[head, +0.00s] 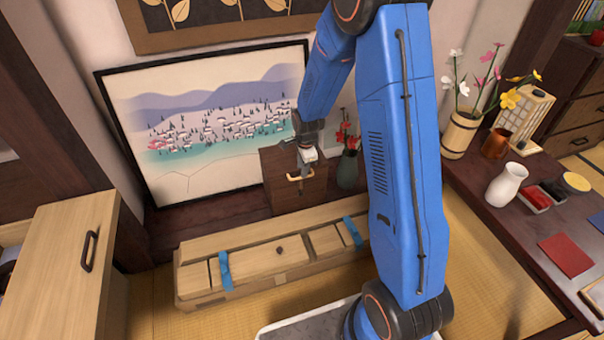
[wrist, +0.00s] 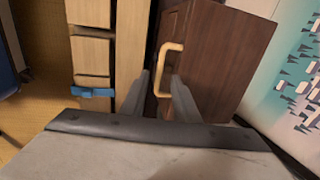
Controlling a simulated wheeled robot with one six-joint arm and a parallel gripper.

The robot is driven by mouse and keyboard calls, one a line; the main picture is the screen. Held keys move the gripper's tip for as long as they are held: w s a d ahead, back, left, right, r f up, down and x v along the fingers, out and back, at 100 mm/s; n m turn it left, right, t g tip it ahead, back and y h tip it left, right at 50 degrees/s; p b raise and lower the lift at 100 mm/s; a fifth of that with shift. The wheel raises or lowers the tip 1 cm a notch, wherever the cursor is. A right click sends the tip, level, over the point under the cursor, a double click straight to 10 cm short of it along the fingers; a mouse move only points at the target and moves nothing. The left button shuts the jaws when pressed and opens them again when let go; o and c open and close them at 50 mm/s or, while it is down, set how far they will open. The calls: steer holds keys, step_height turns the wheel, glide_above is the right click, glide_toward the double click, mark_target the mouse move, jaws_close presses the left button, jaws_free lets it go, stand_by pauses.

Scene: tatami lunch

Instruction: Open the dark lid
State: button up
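A dark brown wooden box (head: 285,196) stands against the wall below the picture. Its dark lid (wrist: 176,42) looks shut and carries a pale, bracket-shaped handle (wrist: 159,66); the handle also shows in the head view (head: 294,178). My gripper (head: 304,168) is at the lid, close to the handle. In the wrist view my gripper (wrist: 164,77) is open, with the handle showing between its two grey fingers. I cannot tell whether a finger touches it.
A long pale wooden chest (head: 255,262) with blue straps lies in front of the box. A vase with red flowers (head: 347,168) stands close on the right, and a large framed picture (head: 215,125) stands behind. A low dark table (head: 500,230) with pots is at right.

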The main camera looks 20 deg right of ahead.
steer(key=shift+w+f, duration=0.2)
steer(key=shift+f, duration=0.8)
steer(key=shift+w+f, duration=0.15)
steer(key=shift+f, duration=0.8)
jaws_close()
